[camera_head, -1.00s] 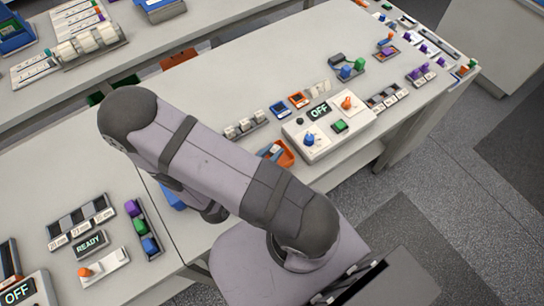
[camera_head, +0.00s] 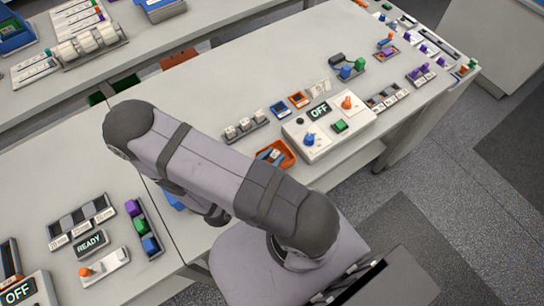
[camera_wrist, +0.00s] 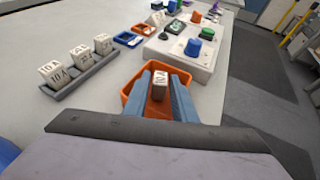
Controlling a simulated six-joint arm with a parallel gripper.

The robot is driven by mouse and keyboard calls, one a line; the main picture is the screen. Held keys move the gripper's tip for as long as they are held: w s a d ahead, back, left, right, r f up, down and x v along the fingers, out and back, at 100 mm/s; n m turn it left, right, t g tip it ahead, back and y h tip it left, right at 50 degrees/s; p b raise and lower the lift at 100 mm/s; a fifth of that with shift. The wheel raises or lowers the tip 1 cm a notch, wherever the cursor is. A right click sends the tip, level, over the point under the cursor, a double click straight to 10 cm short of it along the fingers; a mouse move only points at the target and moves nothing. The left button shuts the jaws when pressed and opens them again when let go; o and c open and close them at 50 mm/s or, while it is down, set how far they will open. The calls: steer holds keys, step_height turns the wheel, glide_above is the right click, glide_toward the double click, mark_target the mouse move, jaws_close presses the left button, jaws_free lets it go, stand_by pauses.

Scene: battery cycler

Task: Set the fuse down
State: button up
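A white fuse (camera_wrist: 160,80) marked 10 A is between my gripper's two blue fingers (camera_wrist: 162,82) in the wrist view. The fingers look closed against its sides. The fuse and fingertips are over or inside a small orange tray (camera_wrist: 127,82); I cannot tell whether the fuse touches its floor. In the head view the orange tray (camera_head: 290,158) shows beside my arm, with a bit of blue finger (camera_head: 266,154) at it. The fuse is not clear there.
A grey rack (camera_wrist: 82,76) of several white fuses stands left of the tray. A white control box (camera_head: 325,128) with knobs and an OFF display stands close on the right. Blue (camera_head: 280,109) and orange (camera_head: 298,99) small trays lie behind. The table farther back is partly clear.

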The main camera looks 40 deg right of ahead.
steer(key=shift+r, duration=0.25)
steer(key=shift+s+a+r+p, duration=0.15)
steer(key=shift+a+p, duration=0.25)
steer(key=shift+a, duration=0.05)
steer(key=p+v, duration=0.4)
steer(key=v, duration=0.5)
steer(key=shift+s+a+r, duration=0.1)
steer(key=shift+a, duration=0.05)
steer(key=shift+p+v, duration=0.35)
steer(key=shift+v, duration=0.45)
steer(key=shift+s, duration=0.1)
